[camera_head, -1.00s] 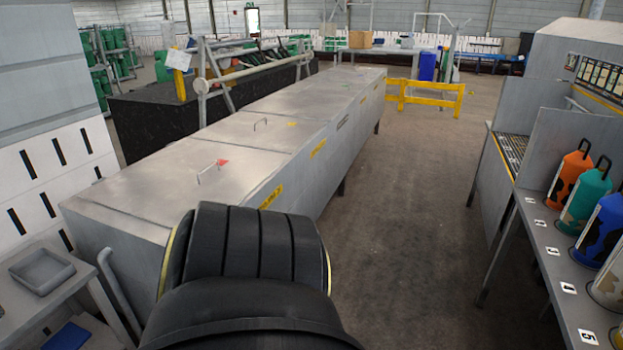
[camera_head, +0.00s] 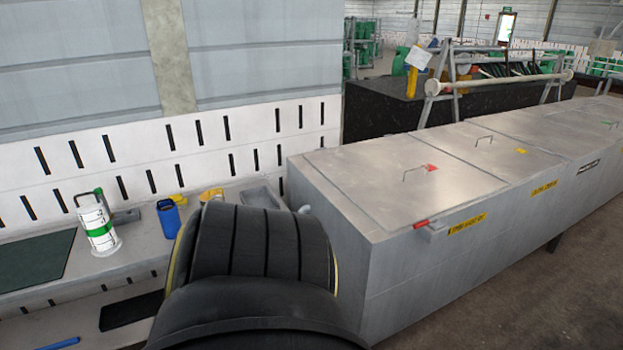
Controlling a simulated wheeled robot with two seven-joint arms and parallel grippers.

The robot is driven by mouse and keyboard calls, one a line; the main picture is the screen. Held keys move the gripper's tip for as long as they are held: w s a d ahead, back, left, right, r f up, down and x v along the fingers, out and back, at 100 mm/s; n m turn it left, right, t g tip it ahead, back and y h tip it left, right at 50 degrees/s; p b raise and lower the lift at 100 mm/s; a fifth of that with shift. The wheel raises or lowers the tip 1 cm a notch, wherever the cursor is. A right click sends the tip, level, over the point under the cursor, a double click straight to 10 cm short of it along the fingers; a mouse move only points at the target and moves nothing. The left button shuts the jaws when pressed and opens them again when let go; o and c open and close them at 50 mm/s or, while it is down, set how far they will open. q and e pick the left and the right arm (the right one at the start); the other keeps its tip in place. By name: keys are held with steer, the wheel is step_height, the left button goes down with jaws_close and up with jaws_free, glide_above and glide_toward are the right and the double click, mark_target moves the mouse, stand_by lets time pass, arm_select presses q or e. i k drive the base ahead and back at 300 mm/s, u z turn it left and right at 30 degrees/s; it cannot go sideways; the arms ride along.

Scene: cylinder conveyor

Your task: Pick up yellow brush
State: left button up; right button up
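No yellow brush can be made out for certain. A small yellow object (camera_head: 211,195) stands on the grey workbench (camera_head: 138,243) by the wall, its lower part hidden behind a black part of mine. Another small yellow piece (camera_head: 178,199) shows at the top of a blue container (camera_head: 168,219) just left of it. I cannot tell whether either is a brush. Neither of my grippers is in view.
A white cylinder with a green band (camera_head: 98,226) stands on the bench left of the blue container. A grey tray (camera_head: 262,196) lies at the bench's right end. A long metal cabinet (camera_head: 385,165) stands to the right, with clear floor (camera_head: 560,300) beyond.

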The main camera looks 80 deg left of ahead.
mark_target(182, 204)
steer(key=u, duration=3.55)
